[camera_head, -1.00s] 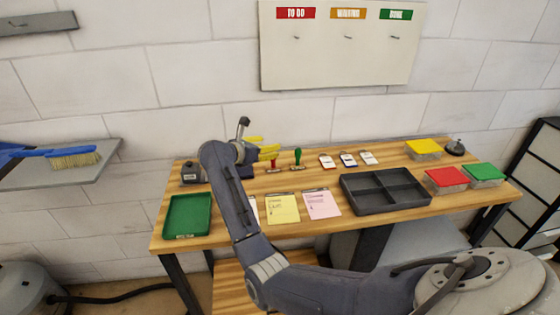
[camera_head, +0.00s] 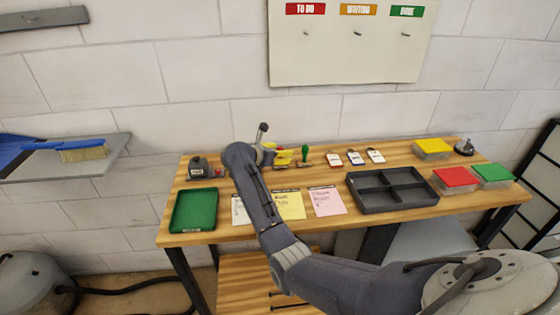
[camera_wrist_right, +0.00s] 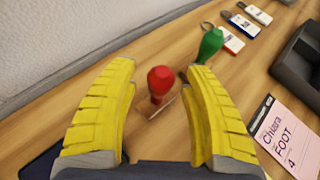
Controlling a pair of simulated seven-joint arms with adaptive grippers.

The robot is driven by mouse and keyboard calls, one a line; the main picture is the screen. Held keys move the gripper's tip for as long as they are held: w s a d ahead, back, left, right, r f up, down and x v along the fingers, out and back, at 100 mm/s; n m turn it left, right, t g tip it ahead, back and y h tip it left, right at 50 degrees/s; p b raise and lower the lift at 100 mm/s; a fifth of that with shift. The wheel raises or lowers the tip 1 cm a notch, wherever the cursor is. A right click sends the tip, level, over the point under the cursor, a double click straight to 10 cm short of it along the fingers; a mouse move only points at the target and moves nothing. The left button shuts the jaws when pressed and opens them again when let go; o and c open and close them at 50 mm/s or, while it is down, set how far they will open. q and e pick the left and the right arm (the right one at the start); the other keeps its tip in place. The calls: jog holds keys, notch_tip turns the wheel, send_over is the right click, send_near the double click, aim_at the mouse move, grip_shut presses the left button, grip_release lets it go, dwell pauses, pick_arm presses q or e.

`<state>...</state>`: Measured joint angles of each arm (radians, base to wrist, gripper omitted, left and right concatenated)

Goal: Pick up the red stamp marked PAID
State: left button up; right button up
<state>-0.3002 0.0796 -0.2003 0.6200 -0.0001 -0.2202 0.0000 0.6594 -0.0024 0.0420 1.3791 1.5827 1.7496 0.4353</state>
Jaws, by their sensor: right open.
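The red stamp (camera_wrist_right: 160,84) stands upright on the bench in the right wrist view, with a round red handle and a pale base. My right gripper (camera_wrist_right: 161,68) is open, its two yellow fingers on either side of the stamp with gaps to the handle. In the head view my right gripper (camera_head: 282,154) is at the back of the bench and largely hides the red stamp. The PAID marking cannot be read. A green stamp (camera_wrist_right: 210,44) stands just beyond the right finger; it also shows in the head view (camera_head: 305,154). My left gripper is not in view.
Several key tags (camera_head: 355,157) lie right of the green stamp. A dark divided tray (camera_head: 438,196), note cards (camera_head: 326,200) and a green tray (camera_head: 194,212) are nearer the front. A dark ink bottle (camera_head: 198,168) stands at the back left. Lidded boxes (camera_head: 455,177) stand at right.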

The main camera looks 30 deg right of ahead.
jog(key=shift+d, duration=0.1)
jog(key=shift+c, duration=0.3)
grip_shut()
